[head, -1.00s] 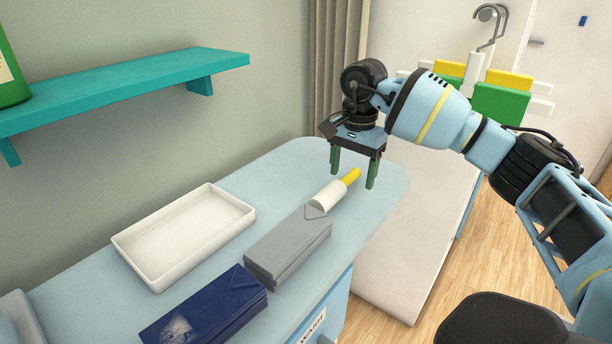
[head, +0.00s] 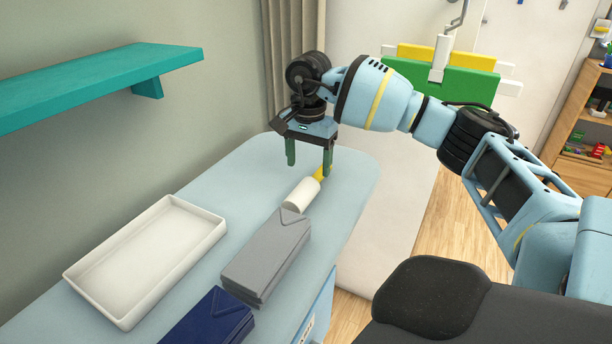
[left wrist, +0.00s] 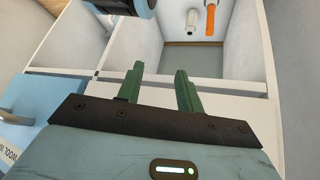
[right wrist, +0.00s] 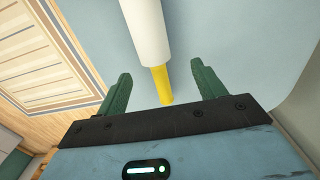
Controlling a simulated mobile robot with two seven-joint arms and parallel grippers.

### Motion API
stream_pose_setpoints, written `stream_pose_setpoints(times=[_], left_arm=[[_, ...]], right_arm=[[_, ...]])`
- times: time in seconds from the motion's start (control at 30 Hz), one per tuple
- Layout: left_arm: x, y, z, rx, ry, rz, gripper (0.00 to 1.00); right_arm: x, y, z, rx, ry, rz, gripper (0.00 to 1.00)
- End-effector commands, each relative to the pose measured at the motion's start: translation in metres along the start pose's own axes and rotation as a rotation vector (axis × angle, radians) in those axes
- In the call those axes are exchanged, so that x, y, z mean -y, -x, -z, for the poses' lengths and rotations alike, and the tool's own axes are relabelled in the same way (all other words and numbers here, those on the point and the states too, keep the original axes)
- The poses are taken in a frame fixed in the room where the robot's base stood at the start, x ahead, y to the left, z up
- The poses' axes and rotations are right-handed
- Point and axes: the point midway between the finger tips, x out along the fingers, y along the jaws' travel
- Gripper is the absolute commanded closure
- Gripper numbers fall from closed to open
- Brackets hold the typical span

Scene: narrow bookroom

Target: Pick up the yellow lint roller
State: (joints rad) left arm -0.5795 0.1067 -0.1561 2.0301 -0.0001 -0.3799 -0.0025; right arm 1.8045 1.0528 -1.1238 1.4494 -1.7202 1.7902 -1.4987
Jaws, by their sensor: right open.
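The lint roller has a white roll (head: 302,194) and a yellow handle (head: 323,172); it lies on the pale blue counter beyond the grey folded cloth. My right gripper (head: 309,165) points down over its handle end, fingers apart and empty. In the right wrist view the yellow handle (right wrist: 163,86) shows between the open fingers (right wrist: 160,69), with the white roll (right wrist: 147,30) beyond them. I cannot tell how far the fingers are above the handle. My left gripper (left wrist: 159,68) is open and empty in the left wrist view, facing white compartments, and is outside the head view.
A grey folded cloth (head: 265,258), a navy folded cloth (head: 210,320) and a white tray (head: 150,255) are on the counter (head: 225,180). A teal shelf (head: 90,85) hangs on the left wall. An orange item (left wrist: 210,20) stands out in the left wrist view.

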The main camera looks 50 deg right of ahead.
Motion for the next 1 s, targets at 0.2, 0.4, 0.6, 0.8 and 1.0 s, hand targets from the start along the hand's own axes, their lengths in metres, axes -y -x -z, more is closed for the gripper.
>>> stream_pose_setpoints(times=[0.2,0.4,0.6,0.8,1.0], left_arm=[[0.0,0.002,0.006,-0.01,-0.001,0.001,0.64],[0.0,0.001,0.005,-0.009,0.0,0.0,0.64],[0.0,0.001,0.002,-0.003,0.0,0.001,0.64],[0.0,0.001,0.001,0.0,0.0,0.001,0.64],[0.0,0.001,0.001,0.0,0.0,0.001,0.64]], right_arm=[[-0.008,-0.028,0.0,0.0,0.0,-0.003,0.31],[-0.008,-0.048,-0.001,0.001,0.0,-0.001,0.31],[-0.008,-0.05,-0.001,0.001,-0.001,-0.001,0.31],[-0.008,-0.05,-0.001,0.001,-0.001,-0.001,0.49],[-0.008,-0.05,-0.001,0.001,-0.001,-0.001,0.75]])
